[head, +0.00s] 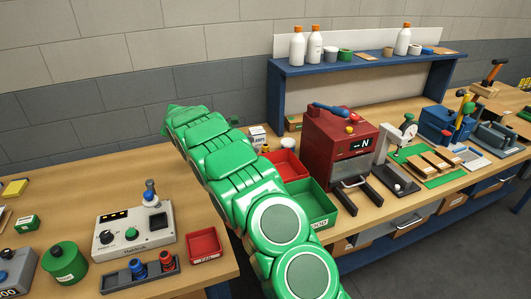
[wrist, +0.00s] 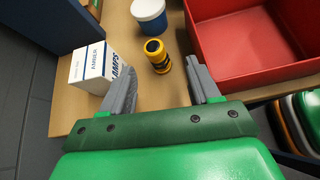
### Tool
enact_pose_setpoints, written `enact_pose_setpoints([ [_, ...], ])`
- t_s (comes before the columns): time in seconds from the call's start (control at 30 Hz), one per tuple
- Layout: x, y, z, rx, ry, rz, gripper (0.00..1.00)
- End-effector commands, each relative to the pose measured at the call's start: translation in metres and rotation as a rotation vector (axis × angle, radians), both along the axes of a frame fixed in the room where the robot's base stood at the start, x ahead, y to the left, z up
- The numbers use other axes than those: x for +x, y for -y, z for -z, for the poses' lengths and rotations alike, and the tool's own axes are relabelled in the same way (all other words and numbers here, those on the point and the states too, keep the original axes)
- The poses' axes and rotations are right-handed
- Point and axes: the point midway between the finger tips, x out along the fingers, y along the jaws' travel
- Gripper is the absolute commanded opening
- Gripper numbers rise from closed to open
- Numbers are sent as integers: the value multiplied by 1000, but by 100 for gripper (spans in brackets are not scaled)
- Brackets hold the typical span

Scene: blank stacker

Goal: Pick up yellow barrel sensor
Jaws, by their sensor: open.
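The yellow barrel sensor (wrist: 157,56), with a black end and black band, stands on the wooden bench in the wrist view. My gripper (wrist: 160,76) is open and empty, its two grey fingers spread. I cannot tell the height gap. In the head view a small yellow spot (head: 265,149) beside the red bin looks like the sensor. My green arm crosses that view and the fingers cannot be made out there.
A white lamps box (wrist: 92,67) stands close to the left finger. A red bin (wrist: 232,83) lies close right of the right finger. A green bin (head: 318,207) and red press (head: 340,150) stand further right.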

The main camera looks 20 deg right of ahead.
Motion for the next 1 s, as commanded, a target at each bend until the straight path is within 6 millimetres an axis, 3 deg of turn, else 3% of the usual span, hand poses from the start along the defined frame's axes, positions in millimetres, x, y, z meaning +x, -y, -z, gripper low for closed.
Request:
enact_pose_setpoints([
  [0.1, 2, -3, 12, -64, -49, -19, 61],
  [0.4, 2, -2, 17, -145, -100, -32, 61],
  [0.87, 3, 28, 30, -145, -101, -33, 61],
  [1.0, 5, 45, 36, -145, -103, -30, 61],
])
